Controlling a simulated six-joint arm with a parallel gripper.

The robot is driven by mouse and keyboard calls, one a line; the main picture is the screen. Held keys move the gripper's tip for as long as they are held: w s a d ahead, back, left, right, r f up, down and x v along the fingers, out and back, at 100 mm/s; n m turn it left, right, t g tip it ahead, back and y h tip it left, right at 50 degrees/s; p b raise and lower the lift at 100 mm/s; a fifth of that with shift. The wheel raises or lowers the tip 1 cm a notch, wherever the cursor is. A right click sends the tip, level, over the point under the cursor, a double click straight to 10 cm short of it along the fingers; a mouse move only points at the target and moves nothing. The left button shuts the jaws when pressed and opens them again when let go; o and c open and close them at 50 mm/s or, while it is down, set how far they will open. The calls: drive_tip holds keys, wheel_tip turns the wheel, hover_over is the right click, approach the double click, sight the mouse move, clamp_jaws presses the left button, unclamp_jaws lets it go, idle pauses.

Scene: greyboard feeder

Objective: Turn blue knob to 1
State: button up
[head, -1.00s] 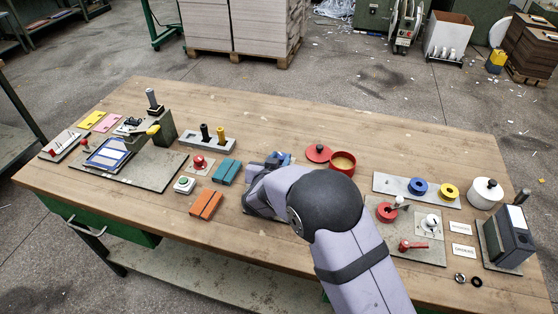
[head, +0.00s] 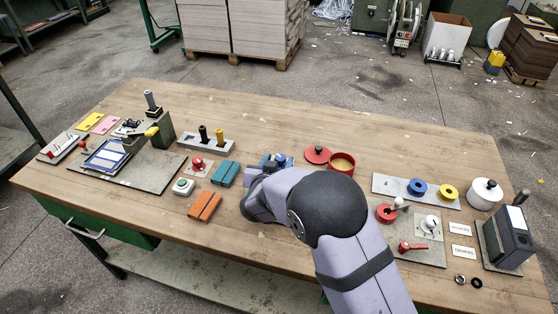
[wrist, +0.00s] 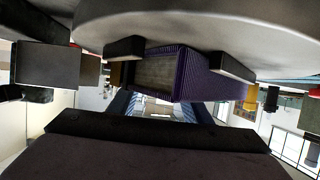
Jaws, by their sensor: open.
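A blue part (head: 283,159), which seems to be the blue knob's unit, shows at the middle of the bench in the head view. My arm hides much of it, and no scale marks or pointer can be read. My gripper (head: 266,168) is right beside it, on its near side, mostly hidden by my own wrist. In the wrist view my gripper (wrist: 181,57) is open, with two dark fingers apart. A ribbed purple-blue block (wrist: 190,78) with a grey face appears between and beyond the fingers. Whether the fingers touch it I cannot tell.
Blue and yellow rings sit on a grey plate (head: 388,185). The far bench edge is clear.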

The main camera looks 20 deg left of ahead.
drive_tip(key=v, duration=0.6)
drive_tip(key=shift+w, duration=0.1)
idle(0.3)
drive_tip(key=shift+w+a+r, duration=0.1)
drive_tip(key=shift+w+r, duration=0.15)
drive_tip(key=shift+r, duration=0.25)
drive_tip(key=r+y, duration=0.1)
drive_tip(key=r+g+y+p, duration=0.1)
drive_tip(key=w+d+r+n+g+p, duration=0.1)
drive_tip(key=shift+r+y, duration=0.3)
drive_tip(key=shift+y, duration=0.1)
drive_tip(key=s+d+r+n+g+h+p, duration=0.1)
drive_tip(key=s+d+r+g+p, duration=0.15)
drive_tip(key=d, duration=0.55)
drive_tip(key=s+d+r+g+p, duration=0.1)
drive_tip(key=s+d+g+p, duration=0.2)
drive_tip(key=d, duration=0.5)
drive_tip(key=s+d+f+m+g+h, duration=0.1)
drive_tip(key=s+d+f+g, duration=0.1)
drive_tip(key=s+d, duration=0.6)
drive_tip(key=s+d+f+m+g+h, duration=0.2)
drive_tip(key=s+d+g, duration=0.2)
drive_tip(key=s+d, duration=0.4)
drive_tip(key=s, duration=0.5)
drive_tip(key=shift+s+d+p, duration=0.25)
drive_tip(key=shift+p, duration=0.15)
